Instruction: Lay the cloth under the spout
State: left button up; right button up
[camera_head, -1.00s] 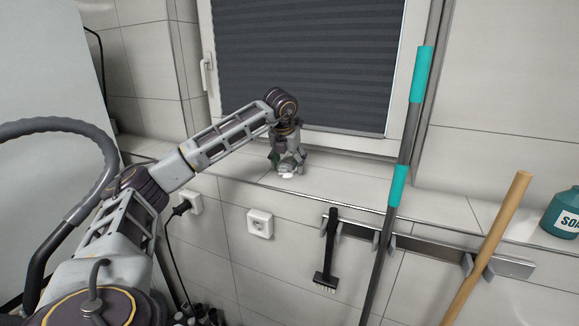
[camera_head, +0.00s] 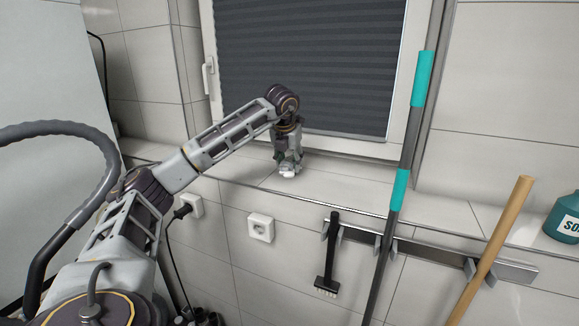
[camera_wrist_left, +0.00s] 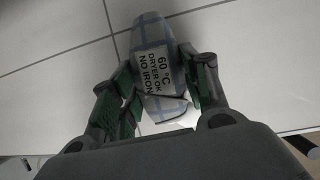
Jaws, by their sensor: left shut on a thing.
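My left gripper (camera_head: 289,168) is low over the tiled window sill (camera_head: 340,186) in the head view. In the left wrist view the gripper (camera_wrist_left: 160,88) is shut on a cloth (camera_wrist_left: 150,42). The cloth is whitish with blue-grey checks and is bunched between the fingers. Its label reads 60 °C, dryer OK, no iron. In the head view only a small pale bit of the cloth shows below the fingers. I cannot tell whether the cloth touches the sill. No spout is seen. My right gripper is not in view.
A window with a dark pleated blind (camera_head: 305,65) stands behind the sill. A teal-gripped pole (camera_head: 399,190), a black brush (camera_head: 329,265) and a wooden handle (camera_head: 495,240) hang at a wall rail (camera_head: 455,258). A teal soap bottle (camera_head: 566,215) is at the right. The sill's middle is clear.

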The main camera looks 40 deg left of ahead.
aim_at(289, 160)
pick_arm(q)
notch_tip(289, 160, up, 8)
jog(key=shift+r, duration=0.1)
dwell(0.4)
dwell(0.8)
